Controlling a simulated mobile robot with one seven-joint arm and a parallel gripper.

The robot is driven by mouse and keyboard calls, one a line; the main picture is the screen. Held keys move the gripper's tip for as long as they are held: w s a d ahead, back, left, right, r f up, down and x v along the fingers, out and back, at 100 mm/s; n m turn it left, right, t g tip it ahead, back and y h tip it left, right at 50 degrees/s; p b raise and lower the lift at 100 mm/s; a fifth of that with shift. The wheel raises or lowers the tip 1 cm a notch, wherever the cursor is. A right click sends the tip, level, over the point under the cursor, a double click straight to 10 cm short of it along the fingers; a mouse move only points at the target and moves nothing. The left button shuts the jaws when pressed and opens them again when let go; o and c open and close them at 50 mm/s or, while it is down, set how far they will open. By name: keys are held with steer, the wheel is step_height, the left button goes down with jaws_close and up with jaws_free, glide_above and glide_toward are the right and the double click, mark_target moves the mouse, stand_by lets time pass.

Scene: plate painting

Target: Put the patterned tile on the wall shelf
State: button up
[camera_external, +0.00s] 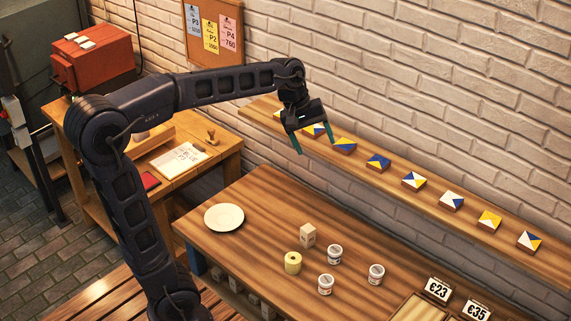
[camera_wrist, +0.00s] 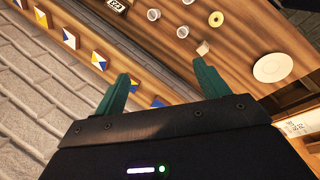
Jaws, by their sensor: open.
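Several square patterned tiles, in blue, yellow and white triangles, lie in a row on the wooden wall shelf (camera_external: 470,211). I cannot tell which one the task means. One blue and yellow tile (camera_external: 345,145) lies just right of my gripper (camera_external: 316,146) in the external view; another tile (camera_external: 315,130) is partly hidden behind the gripper. My gripper is open and empty, its green fingers pointing down near the shelf's left part.
The worktable below holds a white plate (camera_external: 224,217), a wooden block (camera_external: 308,235), a yellow roll (camera_external: 293,262) and several white jars (camera_external: 334,254). Price signs (camera_external: 438,289) stand at its right. The brick wall (camera_external: 420,80) rises behind the shelf.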

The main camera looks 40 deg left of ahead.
steer(key=s+a+f+m+y, duration=0.1)
steer(key=s+a+f+m, duration=0.1)
steer(key=s, duration=0.5)
steer(key=s+a+f+m+t+y, duration=0.1)
steer(key=s+a+f+m, duration=0.2)
steer(key=s, duration=0.5)
steer(key=s+a+f+m+t+y, duration=0.1)
steer(key=s+a+f+m, duration=0.2)
steer(key=s+f, duration=0.2)
steer(key=s, duration=0.3)
steer(key=shift+s+f+m+y, duration=0.2)
steer(key=shift+f+m+y, duration=0.15)
steer(key=shift+m+y, duration=0.05)
